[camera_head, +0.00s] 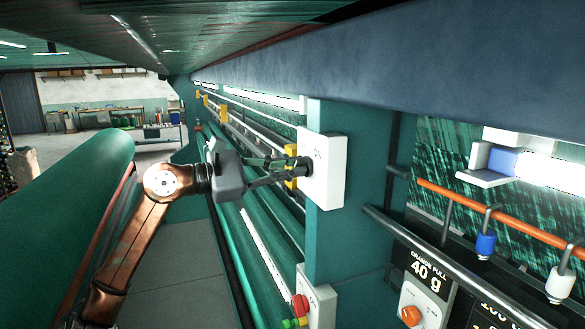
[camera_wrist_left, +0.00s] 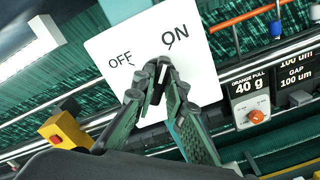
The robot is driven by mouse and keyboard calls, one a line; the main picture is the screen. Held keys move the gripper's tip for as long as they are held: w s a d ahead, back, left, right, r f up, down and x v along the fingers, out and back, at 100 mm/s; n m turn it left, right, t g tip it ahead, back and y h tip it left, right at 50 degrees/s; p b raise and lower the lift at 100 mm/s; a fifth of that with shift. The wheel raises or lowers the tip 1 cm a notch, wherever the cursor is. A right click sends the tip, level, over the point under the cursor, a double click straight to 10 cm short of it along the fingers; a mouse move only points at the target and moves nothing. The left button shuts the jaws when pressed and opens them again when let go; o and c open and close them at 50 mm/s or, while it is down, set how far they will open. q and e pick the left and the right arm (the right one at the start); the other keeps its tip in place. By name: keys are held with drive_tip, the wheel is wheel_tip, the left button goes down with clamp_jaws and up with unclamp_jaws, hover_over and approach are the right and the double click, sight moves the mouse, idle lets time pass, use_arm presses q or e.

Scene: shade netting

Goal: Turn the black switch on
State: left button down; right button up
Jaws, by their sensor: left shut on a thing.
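A white switch box (camera_head: 329,168) is fixed to the green post in the head view. In the left wrist view its white face (camera_wrist_left: 113,48) shows tilted, with OFF at left and ON at right. The black switch (camera_head: 304,163) stands out from this face. My left gripper (camera_head: 288,168) reaches it from the left and is shut on it. In the left wrist view the fingertips (camera_wrist_left: 153,82) meet below and between the two words and hide most of the switch, so I cannot tell its exact setting. My right gripper is not in view.
Below the box is a control box with a red button (camera_head: 300,304) and a green one. At right are a metal rail (camera_head: 450,262), an orange bar (camera_head: 500,225) and an orange knob (camera_head: 411,315) under a "40 g" label. A large green roll (camera_head: 70,190) lies at left.

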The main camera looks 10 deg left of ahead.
use_arm(q)
drive_tip(key=shift+f+m, duration=0.15)
drive_tip(key=shift+m, duration=0.35)
drive_tip(key=c, duration=2)
unclamp_jaws()
drive_tip(key=shift+w, duration=0.2)
drive_tip(key=shift+o, duration=0.2)
drive_tip(key=shift+s, duration=0.15)
drive_tip(key=v, duration=1.2)
